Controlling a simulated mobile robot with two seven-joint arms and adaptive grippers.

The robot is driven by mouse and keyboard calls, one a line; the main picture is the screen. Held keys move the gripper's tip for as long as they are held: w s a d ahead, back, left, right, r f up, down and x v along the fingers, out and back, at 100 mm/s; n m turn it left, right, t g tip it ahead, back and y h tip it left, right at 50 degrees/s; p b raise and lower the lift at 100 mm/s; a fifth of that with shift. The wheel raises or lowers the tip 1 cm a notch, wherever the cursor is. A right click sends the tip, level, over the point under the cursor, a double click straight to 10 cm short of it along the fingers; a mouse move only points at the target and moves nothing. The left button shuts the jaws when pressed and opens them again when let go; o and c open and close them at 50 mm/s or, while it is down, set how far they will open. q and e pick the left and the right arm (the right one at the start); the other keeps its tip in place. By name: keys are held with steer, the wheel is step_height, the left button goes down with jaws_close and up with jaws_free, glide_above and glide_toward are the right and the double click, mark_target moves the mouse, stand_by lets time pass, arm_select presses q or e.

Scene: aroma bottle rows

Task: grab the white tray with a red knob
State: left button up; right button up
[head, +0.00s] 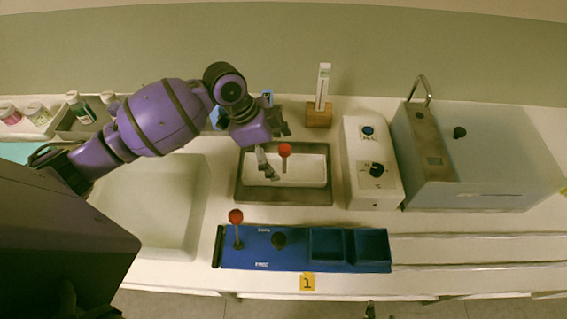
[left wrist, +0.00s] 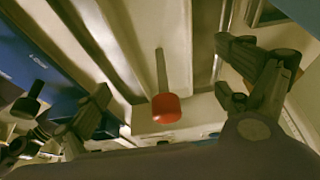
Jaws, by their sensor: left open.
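The white tray (head: 308,168) sits inside a grey metal-rimmed basin in the counter. Its red knob (head: 285,150) stands up on a thin stem; the knob also shows in the left wrist view (left wrist: 166,108). My left gripper (head: 273,146) is open at the tray's left part, with its fingers apart near the knob. In the left wrist view the knob and stem lie between the two spread fingers, and no contact shows. The gripper partly hides the tray's left end. A small dark piece at the bottom edge of the head view may be my right gripper (head: 370,310).
A white control box (head: 371,190) and a clear tank (head: 485,165) stand right. A sink (head: 150,205) is left. A thermometer stand (head: 319,118) is behind.

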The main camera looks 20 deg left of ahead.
mark_target(283, 172)
arm_select(q)
steer(key=x, duration=0.5)
steer(key=shift+f, duration=0.3)
steer(key=shift+a, duration=0.1)
steer(key=shift+c, duration=0.2)
steer(key=shift+r, duration=0.1)
steer(key=c, duration=1.4)
steer(key=shift+o, duration=0.2)
